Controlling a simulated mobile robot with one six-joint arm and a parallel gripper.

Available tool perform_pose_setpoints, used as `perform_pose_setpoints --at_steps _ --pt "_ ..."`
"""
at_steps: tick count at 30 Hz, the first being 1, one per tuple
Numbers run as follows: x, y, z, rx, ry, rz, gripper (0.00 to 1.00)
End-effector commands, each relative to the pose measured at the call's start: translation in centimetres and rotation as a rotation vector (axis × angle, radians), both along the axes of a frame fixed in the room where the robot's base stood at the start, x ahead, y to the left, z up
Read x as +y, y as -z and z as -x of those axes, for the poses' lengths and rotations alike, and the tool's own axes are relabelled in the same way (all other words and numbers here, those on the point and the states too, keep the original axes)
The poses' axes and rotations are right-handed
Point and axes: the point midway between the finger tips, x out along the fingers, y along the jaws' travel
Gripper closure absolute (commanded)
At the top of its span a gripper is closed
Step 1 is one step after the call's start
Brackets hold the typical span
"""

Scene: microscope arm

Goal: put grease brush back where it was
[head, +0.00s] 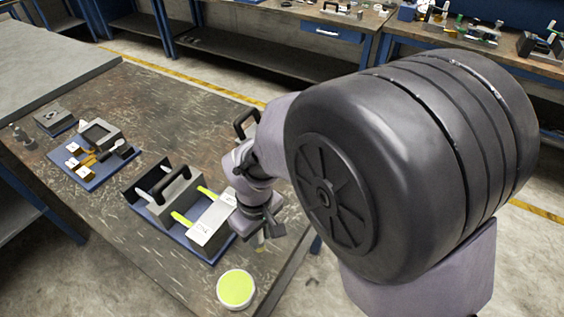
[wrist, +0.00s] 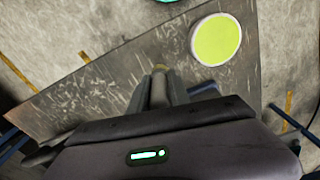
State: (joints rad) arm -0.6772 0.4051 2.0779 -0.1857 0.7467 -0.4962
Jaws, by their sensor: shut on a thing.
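My gripper (head: 265,236) is over the right edge of the workbench, pointing down, just right of a blue tray. In the wrist view its fingers (wrist: 158,88) are shut on the grease brush. Only a small yellowish tip (wrist: 160,67) of what is held shows beyond the fingers; the rest is hidden. A round white tub with yellow-green contents (head: 235,289) stands at the bench's front right corner, apart from the gripper. It also shows in the wrist view (wrist: 217,40), up and right of the fingers.
The blue tray (head: 213,258) holds a black-handled grey block, yellow-green bars and a white labelled block (head: 212,222). Farther left lies a blue board (head: 92,182) with small parts, and a grey box (head: 54,121). Bare bench top lies between them. A black handle (head: 246,122) stands behind my arm.

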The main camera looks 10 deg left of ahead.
Motion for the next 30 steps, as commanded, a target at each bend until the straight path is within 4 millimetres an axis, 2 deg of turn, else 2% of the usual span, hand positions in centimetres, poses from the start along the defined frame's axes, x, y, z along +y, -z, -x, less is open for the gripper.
perform_pose_setpoints --at_steps 1,3,9,13,23,24,27,30 --pt "-0.5 0.4 -1.2 -0.001 0.004 -0.001 1.0" --pt "-1.0 0.4 -2.3 -0.001 0.003 -0.001 1.0" --pt "-1.8 1.0 -4.4 0.0 0.002 0.0 1.0" --pt "-1.8 4.2 -4.2 0.002 -0.001 0.001 1.0" --pt "-1.7 4.3 -4.2 0.0 0.0 0.0 1.0" --pt "-1.7 4.3 -4.2 0.0 0.0 0.0 0.75" --pt "-1.7 4.2 -4.2 0.0 0.0 0.0 0.56" --pt "-1.7 4.2 -4.2 0.0 0.0 0.0 0.55"
